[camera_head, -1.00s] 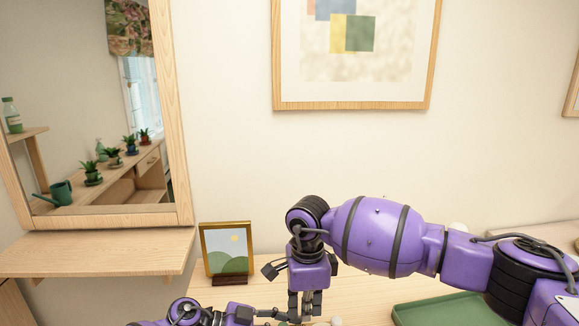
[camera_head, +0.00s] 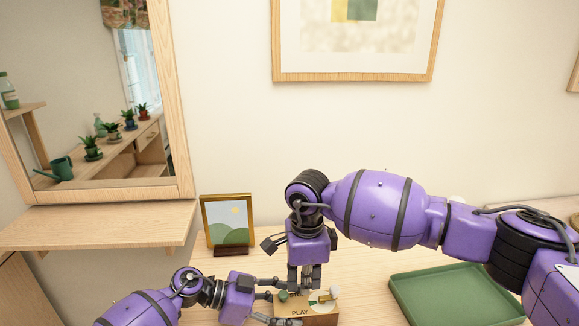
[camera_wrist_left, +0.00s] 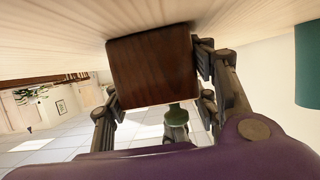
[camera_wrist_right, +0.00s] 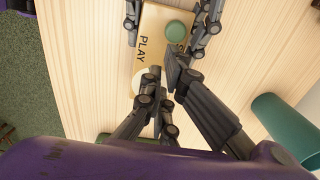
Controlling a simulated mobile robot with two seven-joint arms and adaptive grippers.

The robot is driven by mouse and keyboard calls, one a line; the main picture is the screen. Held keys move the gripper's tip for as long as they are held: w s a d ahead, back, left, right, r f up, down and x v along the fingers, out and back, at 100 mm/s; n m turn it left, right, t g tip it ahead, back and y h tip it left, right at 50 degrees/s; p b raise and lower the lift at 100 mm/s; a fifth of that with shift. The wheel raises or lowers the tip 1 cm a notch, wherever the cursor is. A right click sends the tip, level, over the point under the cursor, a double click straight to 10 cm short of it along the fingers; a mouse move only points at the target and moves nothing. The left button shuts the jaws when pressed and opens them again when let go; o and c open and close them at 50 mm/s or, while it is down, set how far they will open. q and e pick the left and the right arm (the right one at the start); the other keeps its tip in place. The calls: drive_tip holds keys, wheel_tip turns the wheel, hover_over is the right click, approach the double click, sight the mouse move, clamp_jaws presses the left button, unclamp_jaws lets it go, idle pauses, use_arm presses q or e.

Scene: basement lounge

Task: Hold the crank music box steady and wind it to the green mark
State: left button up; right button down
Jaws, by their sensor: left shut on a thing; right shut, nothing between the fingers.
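The music box (camera_head: 317,320) is a small wooden box marked PLAY on the table, with a green round knob (camera_head: 283,296), a pale disc and a light crank knob (camera_head: 334,290) on top. My left gripper (camera_head: 272,302) is shut on the box from the left. In the left wrist view the box's dark wooden side (camera_wrist_left: 152,72) sits between its fingers. My right gripper (camera_head: 305,284) points down just above the box top, shut and empty. In the right wrist view its fingertips (camera_wrist_right: 165,76) are beside the PLAY lettering, partly covering the disc.
A green tray (camera_head: 450,290) lies on the table to the right. A gold-framed picture (camera_head: 228,225) stands behind the box at left. A teal cylinder (camera_wrist_right: 285,125) shows in the right wrist view. A wooden shelf (camera_head: 95,226) and mirror are at left.

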drive_tip(key=shift+s+d, duration=0.25)
drive_tip(key=shift+s, duration=0.65)
drive_tip(key=shift+s, duration=0.15)
drive_tip(key=shift+a, duration=0.1)
drive_tip(key=shift+s+a, duration=0.2)
wheel_tip(320, 180, up, 6)
idle(0.8)
drive_tip(key=shift+w+a+f, duration=0.15)
drive_tip(key=shift+w+f, duration=0.55)
drive_tip(key=shift+f, duration=0.3)
drive_tip(key=shift+w+a+f, duration=0.1)
drive_tip(key=shift+w+f, duration=0.65)
drive_tip(key=shift+f, duration=0.3)
drive_tip(key=shift+w+a+f, duration=0.15)
drive_tip(key=shift+w+f, duration=0.55)
drive_tip(key=shift+f, duration=0.3)
